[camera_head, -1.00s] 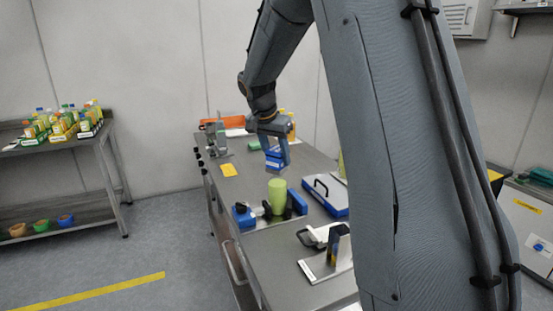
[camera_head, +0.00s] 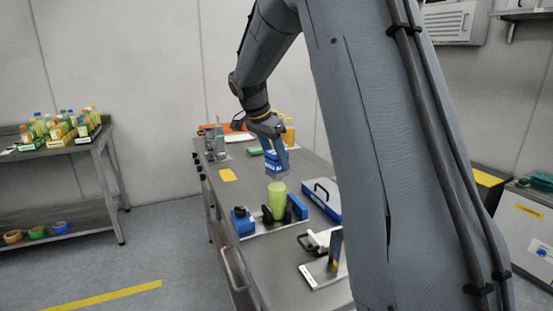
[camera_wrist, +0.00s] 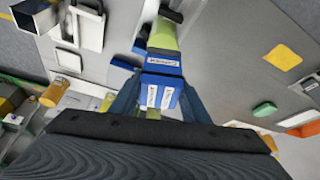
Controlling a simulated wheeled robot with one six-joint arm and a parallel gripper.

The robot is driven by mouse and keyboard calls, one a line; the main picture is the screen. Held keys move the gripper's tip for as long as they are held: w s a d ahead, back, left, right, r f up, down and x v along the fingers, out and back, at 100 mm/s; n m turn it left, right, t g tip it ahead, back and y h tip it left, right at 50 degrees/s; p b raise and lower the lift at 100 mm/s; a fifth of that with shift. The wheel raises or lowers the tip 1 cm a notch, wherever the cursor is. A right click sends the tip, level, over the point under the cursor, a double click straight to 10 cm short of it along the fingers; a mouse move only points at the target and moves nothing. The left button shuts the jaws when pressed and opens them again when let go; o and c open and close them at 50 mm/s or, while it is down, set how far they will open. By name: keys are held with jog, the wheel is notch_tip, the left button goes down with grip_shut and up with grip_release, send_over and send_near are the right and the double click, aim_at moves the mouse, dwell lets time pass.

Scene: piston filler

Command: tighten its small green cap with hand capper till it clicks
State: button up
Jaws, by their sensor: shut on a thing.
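My gripper (camera_head: 277,162) is shut on a blue tool with white labels, which looks like the hand capper (camera_head: 270,160). The tool also shows between the fingers in the wrist view (camera_wrist: 162,90). In the head view a yellow-green bottle (camera_head: 277,202) stands upright in a blue and black holder (camera_head: 242,222) on the table. The tool is just above the bottle's top in that view; whether they touch cannot be told. The bottle also shows beyond the tool in the wrist view (camera_wrist: 163,35). The small green cap cannot be made out.
A blue case with a black handle (camera_head: 322,197) lies right of the holder. A white and black device (camera_head: 322,262) sits nearer on the table (camera_head: 262,265). A yellow card (camera_head: 228,175) lies at left. A shelf (camera_head: 70,146) with bottles stands far left.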

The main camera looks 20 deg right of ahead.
jog(key=shift+r, duration=0.15)
dwell(0.3)
jog(key=shift+s+r+n+t+p, duration=0.1)
jog(key=shift+n+t+p, duration=0.35)
jog(key=shift+n, duration=0.65)
jog(key=n+t+y+p, duration=0.1)
jog(key=n+p, duration=0.1)
jog(key=n, duration=0.2)
jog(key=shift+p, duration=0.3)
jog(key=shift+n+p, duration=0.35)
jog(key=shift+n, duration=0.05)
jog(key=shift+n+t+y, duration=0.25)
jog(key=shift+n+y, duration=0.05)
jog(key=shift+n+t+y+p, duration=0.4)
jog(key=shift+n+y+p, duration=0.4)
jog(key=shift+n+p, duration=2.3)
jog(key=shift+p, duration=1.05)
jog(key=shift+n+y, duration=0.5)
jog(key=shift+n, duration=0.1)
